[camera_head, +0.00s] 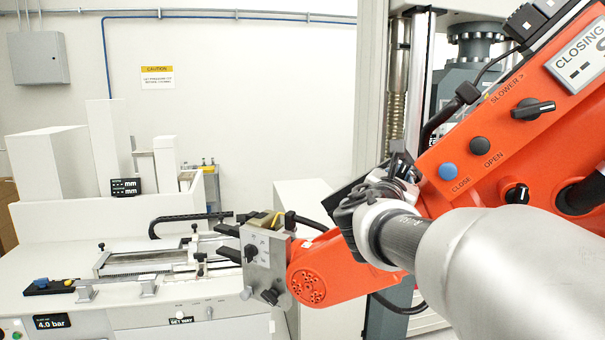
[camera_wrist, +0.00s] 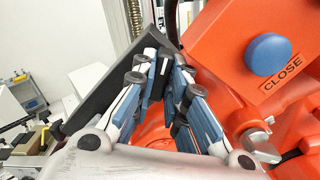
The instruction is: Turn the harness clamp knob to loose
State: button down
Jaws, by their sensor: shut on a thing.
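My gripper (camera_head: 393,180) is at the left edge of the orange arm body (camera_head: 330,262), left of the blue CLOSE button (camera_head: 448,172). In the wrist view my gripper's blue-and-grey fingers (camera_wrist: 168,88) reach in beside the orange housing and are shut on the harness clamp knob. The knob is hidden between the fingers, so its setting cannot be read. The blue button shows large at the right of the wrist view (camera_wrist: 268,53), with the CLOSE label below it.
A dark plate (camera_wrist: 108,92) stands close to the left of my fingers. A silver fitting with a dark cable (camera_wrist: 260,142) is at lower right. A black selector knob (camera_head: 533,109) and the OPEN button (camera_head: 479,146) are close by. A white bench (camera_head: 130,225) stands at left.

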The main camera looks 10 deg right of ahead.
jog(key=n+p, duration=0.1)
jog(key=n, duration=0.3)
jog(key=shift+n, duration=0.3)
jog(key=n+p, duration=0.2)
jog(key=n, duration=0.2)
jog(key=shift+n, duration=0.4)
jog(key=c, duration=1.6)
grip_release()
